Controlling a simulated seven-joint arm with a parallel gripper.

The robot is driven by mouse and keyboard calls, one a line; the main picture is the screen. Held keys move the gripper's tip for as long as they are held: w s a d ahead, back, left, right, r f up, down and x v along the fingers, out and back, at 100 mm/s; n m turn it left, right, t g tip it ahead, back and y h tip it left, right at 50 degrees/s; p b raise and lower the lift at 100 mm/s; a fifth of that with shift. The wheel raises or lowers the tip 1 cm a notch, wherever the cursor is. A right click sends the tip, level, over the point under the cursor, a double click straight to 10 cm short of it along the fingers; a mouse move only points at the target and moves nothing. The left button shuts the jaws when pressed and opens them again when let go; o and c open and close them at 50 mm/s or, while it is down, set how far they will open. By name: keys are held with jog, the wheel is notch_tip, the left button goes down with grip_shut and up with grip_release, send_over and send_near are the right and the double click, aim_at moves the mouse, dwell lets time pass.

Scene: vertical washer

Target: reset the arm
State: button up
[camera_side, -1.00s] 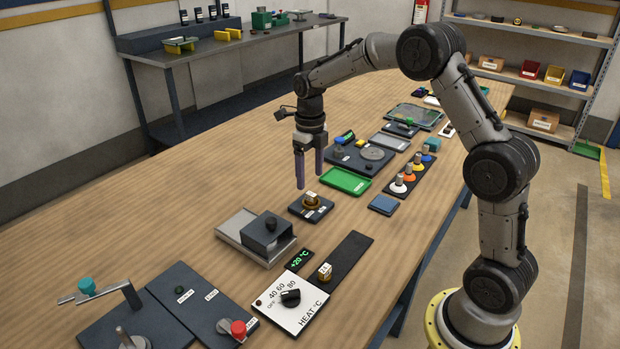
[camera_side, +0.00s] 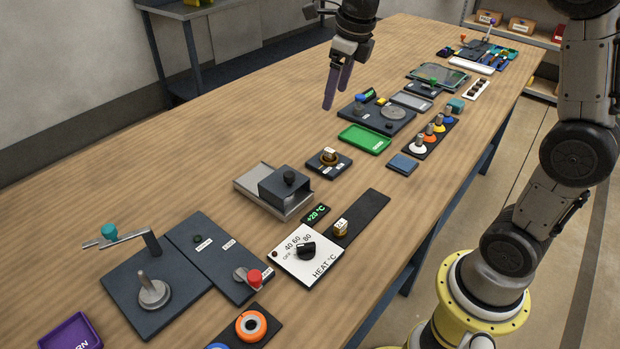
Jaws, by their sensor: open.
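My gripper (camera_side: 338,88) hangs above the wooden table (camera_side: 190,180) in the upper middle of the view. Its two purple fingers point down, are apart and hold nothing. It is above and to the left of a dark panel with a grey disc (camera_side: 381,116) and a green tray (camera_side: 364,139). The fingertips look clear of the table and of everything on it. The upper part of my arm is cut off by the top edge of the picture.
Below the gripper stand a brass-coloured piece on a dark base (camera_side: 329,158) and a grey box with a knob (camera_side: 288,186). Nearer are a heat dial plate (camera_side: 306,252), a crank panel (camera_side: 150,290) and an orange ring (camera_side: 251,326).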

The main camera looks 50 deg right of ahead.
jog(key=s+a+r+n+t, duration=0.1)
jog(key=s+a+r+n, duration=0.1)
jog(key=s+n, duration=0.45)
jog(key=s+a+r+n+t, duration=0.1)
jog(key=s+a+r+n, duration=0.15)
jog(key=s+n, duration=0.45)
jog(key=s+f+n, duration=0.3)
jog(key=s+n, duration=0.2)
jog(key=n, duration=0.5)
jog(key=s+a+f+n, duration=0.1)
jog(key=s+f+n, duration=0.3)
jog(key=n, duration=0.5)
jog(key=shift+s+f+n+t, duration=0.15)
jog(key=shift+s+n+t, duration=0.25)
jog(key=shift+s, duration=0.2)
